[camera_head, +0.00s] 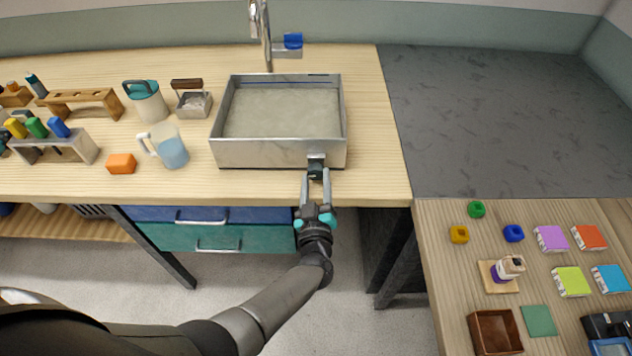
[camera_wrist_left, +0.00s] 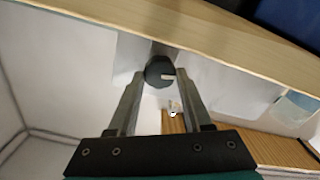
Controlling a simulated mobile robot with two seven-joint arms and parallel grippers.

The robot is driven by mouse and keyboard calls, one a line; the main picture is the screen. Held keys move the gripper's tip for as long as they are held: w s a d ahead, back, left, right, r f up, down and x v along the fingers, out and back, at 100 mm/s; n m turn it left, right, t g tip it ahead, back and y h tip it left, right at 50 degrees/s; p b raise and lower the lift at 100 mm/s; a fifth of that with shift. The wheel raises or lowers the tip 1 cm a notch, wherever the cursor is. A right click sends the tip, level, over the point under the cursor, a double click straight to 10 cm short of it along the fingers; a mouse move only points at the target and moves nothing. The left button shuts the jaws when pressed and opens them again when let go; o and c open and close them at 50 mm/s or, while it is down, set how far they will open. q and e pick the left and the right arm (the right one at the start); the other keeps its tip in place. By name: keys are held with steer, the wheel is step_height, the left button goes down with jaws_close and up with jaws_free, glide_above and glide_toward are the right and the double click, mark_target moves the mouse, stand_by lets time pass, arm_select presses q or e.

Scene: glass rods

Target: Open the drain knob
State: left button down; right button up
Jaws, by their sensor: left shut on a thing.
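The drain knob (camera_head: 316,171) is a small dark round knob on the front wall of the metal sink (camera_head: 250,152), near its right corner. The sink holds greyish contents up near its rim. In the left wrist view the knob (camera_wrist_left: 157,70) is dark with a pale pointer mark directed to the right. My left gripper (camera_head: 315,176) reaches the knob from the front and is shut on it, one finger on each side, as the left wrist view (camera_wrist_left: 160,76) shows. My right gripper is not in view.
A faucet (camera_head: 265,35) stands behind the sink. A measuring jug (camera_head: 170,150) and an orange block (camera_head: 121,163) are left of it. Blue and teal drawers (camera_head: 205,238) sit below the counter. A wooden table (camera_head: 430,255) with small items is at right.

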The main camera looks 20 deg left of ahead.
arm_select(q)
steer(key=n+b, duration=0.1)
steer(key=n, duration=0.3)
steer(key=shift+f+n+b, duration=0.1)
steer(key=shift+n+b, duration=0.2)
steer(key=n+b, duration=0.1)
steer(key=n, duration=0.2)
steer(key=shift+n, duration=0.4)
steer(key=n+b, duration=0.2)
steer(key=n, duration=0.2)
steer(key=shift+n+b, duration=0.75)
steer(key=shift+n, duration=0.85)
steer(key=shift+c, duration=1.6)
jaws_free()
